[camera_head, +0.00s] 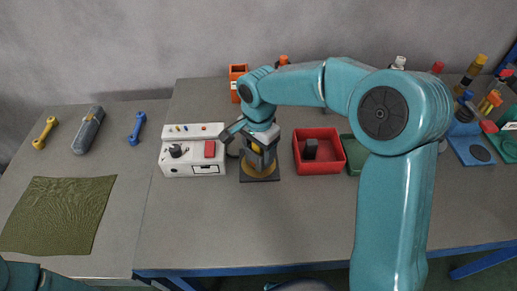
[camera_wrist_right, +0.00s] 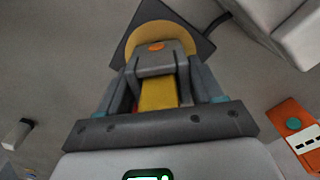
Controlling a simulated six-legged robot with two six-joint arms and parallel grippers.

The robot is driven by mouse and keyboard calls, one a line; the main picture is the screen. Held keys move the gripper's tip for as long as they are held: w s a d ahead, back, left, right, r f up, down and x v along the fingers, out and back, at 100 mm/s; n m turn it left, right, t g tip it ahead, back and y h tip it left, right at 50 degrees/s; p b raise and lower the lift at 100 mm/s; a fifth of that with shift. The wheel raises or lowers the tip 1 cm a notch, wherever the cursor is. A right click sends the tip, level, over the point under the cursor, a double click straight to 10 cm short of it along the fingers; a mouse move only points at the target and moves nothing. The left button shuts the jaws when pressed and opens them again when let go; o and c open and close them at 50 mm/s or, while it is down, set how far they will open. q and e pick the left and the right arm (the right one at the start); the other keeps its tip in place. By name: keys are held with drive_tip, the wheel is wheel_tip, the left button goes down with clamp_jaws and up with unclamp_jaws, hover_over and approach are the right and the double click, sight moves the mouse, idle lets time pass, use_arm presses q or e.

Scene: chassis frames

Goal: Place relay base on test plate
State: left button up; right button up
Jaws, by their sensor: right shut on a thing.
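The test plate (camera_head: 270,177) is a dark square with a tan-yellow disc, right of the white box. It also shows at the top of the right wrist view (camera_wrist_right: 203,44). My right gripper (camera_head: 262,153) is over the plate, pointing down. It is shut on the relay base (camera_wrist_right: 158,62), a grey block with an orange dot and a yellow part, held between the fingers in the wrist view. The base overlaps the disc there; I cannot tell whether it touches the plate. My left gripper is out of view; only part of a teal arm shows at bottom left.
A white box (camera_head: 193,160) with a red button and black knob stands close left. A red bin (camera_head: 320,166) with a dark block (camera_head: 310,148) is at the right. An orange holder (camera_head: 237,78) stands behind. A green cloth (camera_head: 55,213) lies at far left.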

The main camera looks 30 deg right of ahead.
drive_tip(key=shift+f, duration=0.2)
drive_tip(key=o, duration=1.1)
drive_tip(key=shift+o, duration=0.2)
drive_tip(key=shift+r, duration=0.1)
wheel_tip(320, 180, up, 12)
drive_tip(key=shift+f+p, duration=0.1)
drive_tip(key=shift+p, duration=0.4)
drive_tip(key=shift+r, duration=0.3)
drive_tip(key=shift+s+f, duration=0.1)
